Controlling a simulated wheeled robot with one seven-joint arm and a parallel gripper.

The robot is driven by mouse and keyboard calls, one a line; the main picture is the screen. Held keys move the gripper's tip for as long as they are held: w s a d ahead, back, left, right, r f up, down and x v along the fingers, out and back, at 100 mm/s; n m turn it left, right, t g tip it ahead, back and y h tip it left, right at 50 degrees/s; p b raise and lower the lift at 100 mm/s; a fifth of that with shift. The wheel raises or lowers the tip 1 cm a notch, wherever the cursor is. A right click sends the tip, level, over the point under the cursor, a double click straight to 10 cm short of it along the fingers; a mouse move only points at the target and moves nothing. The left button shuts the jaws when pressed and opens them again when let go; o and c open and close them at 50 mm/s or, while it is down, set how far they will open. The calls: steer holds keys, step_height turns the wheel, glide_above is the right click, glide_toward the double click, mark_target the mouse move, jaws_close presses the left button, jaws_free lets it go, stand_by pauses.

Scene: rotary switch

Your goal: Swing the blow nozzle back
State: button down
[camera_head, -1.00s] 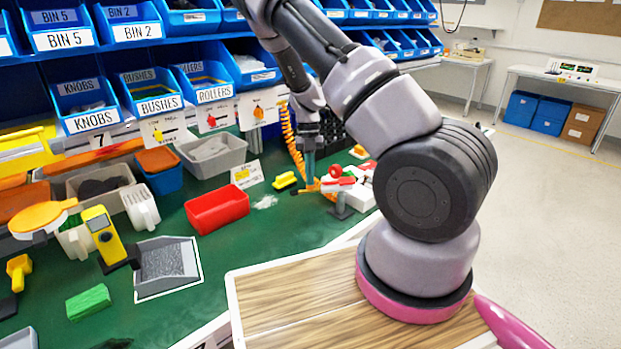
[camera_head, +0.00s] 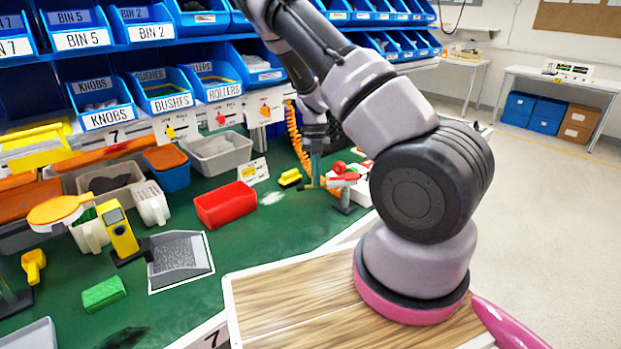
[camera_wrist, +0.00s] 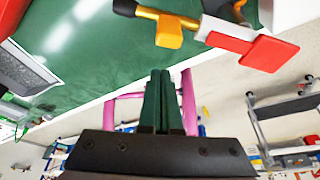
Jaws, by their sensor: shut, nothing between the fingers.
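The blow nozzle, a brass-coloured tube with a black tip (camera_wrist: 150,13) and a yellow-orange block, shows at the top of the wrist view. It joins a white and red body (camera_wrist: 240,42) to its right. In the head view the red and white fixture (camera_head: 345,178) stands on the green bench, partly hidden by my arm. My gripper (camera_head: 316,178) points down just left of it. In the wrist view my gripper's dark green fingers (camera_wrist: 158,75) are together and empty, apart from the yellow-orange block in the picture. Whether they touch any part is not clear in the head view.
An orange coiled hose (camera_head: 298,140) hangs behind my gripper. A small yellow block (camera_head: 290,177), a red bin (camera_head: 225,205) and a grey bin (camera_head: 217,152) stand to the left. Blue labelled bins (camera_head: 165,92) line the back.

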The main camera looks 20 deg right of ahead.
step_height(320, 180, up, 20)
steer(key=a+n+t+y, duration=0.2)
steer(key=n, duration=0.6)
steer(key=s+a+r+n+t, duration=0.2)
steer(key=s+r+n+t, duration=0.2)
steer(key=s+r+n, duration=0.5)
steer(key=s+a+r+n+t+h, duration=0.1)
steer(key=s+r+n+t, duration=0.3)
steer(key=s+r+n, duration=0.6)
steer(key=s+a+n, duration=0.1)
steer(key=n, duration=0.7)
steer(key=shift+s+r+t, duration=0.15)
steer(key=shift+s+t, duration=0.2)
steer(key=shift+t, duration=0.05)
